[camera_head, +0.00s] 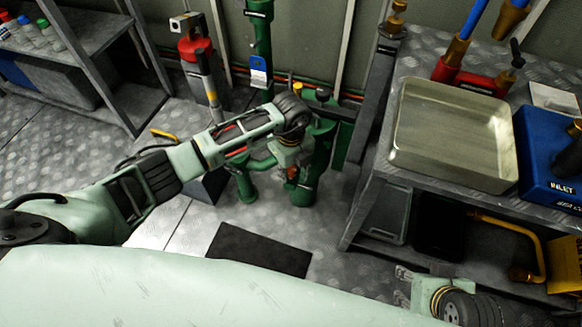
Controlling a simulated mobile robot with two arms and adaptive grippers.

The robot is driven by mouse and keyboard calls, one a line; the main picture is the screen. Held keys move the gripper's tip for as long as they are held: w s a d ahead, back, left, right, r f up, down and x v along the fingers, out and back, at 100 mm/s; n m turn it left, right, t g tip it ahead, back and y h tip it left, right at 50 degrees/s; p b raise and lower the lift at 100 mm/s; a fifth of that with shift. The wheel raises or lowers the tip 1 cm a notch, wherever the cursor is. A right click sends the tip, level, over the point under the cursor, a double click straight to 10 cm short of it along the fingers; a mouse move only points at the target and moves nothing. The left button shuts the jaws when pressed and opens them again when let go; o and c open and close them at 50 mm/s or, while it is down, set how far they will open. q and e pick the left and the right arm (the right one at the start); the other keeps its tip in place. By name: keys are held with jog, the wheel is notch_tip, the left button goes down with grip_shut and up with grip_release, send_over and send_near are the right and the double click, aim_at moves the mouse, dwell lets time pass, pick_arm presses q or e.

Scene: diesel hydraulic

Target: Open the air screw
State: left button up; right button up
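My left arm reaches from the left to the green pipework in the middle. My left gripper (291,176) points down beside a green vertical housing (318,165). Its fingers are small and dark against the green parts, so I cannot tell if they are open or hold anything. A small brass-coloured fitting (297,87) and a black knob (323,94) show just above the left wrist. I cannot tell which part is the air screw; the wrist may hide it. My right gripper (401,284) is at the bottom right, with its fingers apart and empty, in front of the workbench.
A metal workbench (408,58) at the right holds a steel tray (455,135) and a blue box (545,140). A red cylinder (196,50) and a blue-handled valve (259,72) stand behind my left arm. A black mat (258,250) lies on the floor.

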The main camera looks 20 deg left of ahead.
pick_arm(q)
jog(key=shift+r, duration=0.1)
grip_shut()
jog(key=shift+w, duration=0.1)
jog(key=n, duration=0.4)
jog(key=shift+d+r+n, duration=0.1)
jog(key=shift+n, duration=0.2)
jog(key=n, duration=0.3)
jog(key=shift+w, duration=0.1)
jog(key=n, duration=1)
jog(key=shift+d, duration=0.1)
grip_release()
jog(key=shift+w+a, duration=0.1)
jog(key=shift+a, duration=0.1)
jog(key=o, duration=0.3)
jog(key=shift+o, duration=0.2)
